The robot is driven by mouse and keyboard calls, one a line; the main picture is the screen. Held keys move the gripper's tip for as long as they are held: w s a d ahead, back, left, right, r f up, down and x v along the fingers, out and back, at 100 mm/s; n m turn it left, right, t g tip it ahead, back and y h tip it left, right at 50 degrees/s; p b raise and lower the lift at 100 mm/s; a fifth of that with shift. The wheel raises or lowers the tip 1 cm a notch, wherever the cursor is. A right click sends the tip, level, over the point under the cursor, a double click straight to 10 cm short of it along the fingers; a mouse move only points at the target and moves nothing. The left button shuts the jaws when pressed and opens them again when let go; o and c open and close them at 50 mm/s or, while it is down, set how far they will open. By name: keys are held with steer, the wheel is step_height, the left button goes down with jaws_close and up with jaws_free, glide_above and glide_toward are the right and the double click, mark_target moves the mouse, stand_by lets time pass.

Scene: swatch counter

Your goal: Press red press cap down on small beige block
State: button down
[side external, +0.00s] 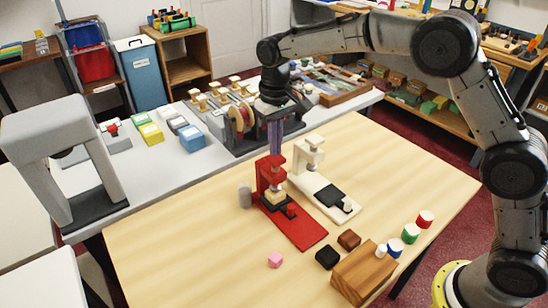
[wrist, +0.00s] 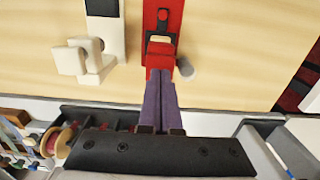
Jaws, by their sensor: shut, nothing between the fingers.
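The red press (side external: 305,232) stands on the wooden table, with its upright head (side external: 268,172) at the back end of its base. A small beige block (side external: 275,197) sits low under the head, by a dark pad. My gripper (side external: 274,152) is shut and empty, pointing down right above the press head. In the wrist view its purple fingertips (wrist: 160,73) overlap the red press head (wrist: 160,53). The fingers hide the top of the press cap, and I cannot tell whether they touch it.
A white press (side external: 308,160) stands close to the right of the red one. A grey cylinder (side external: 245,196) stands just left. The table's left front is clear.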

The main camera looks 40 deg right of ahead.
steer(key=shift+f, duration=1.35)
stand_by(0.3)
steer(key=shift+r, duration=0.1)
steer(key=shift+r, duration=4.05)
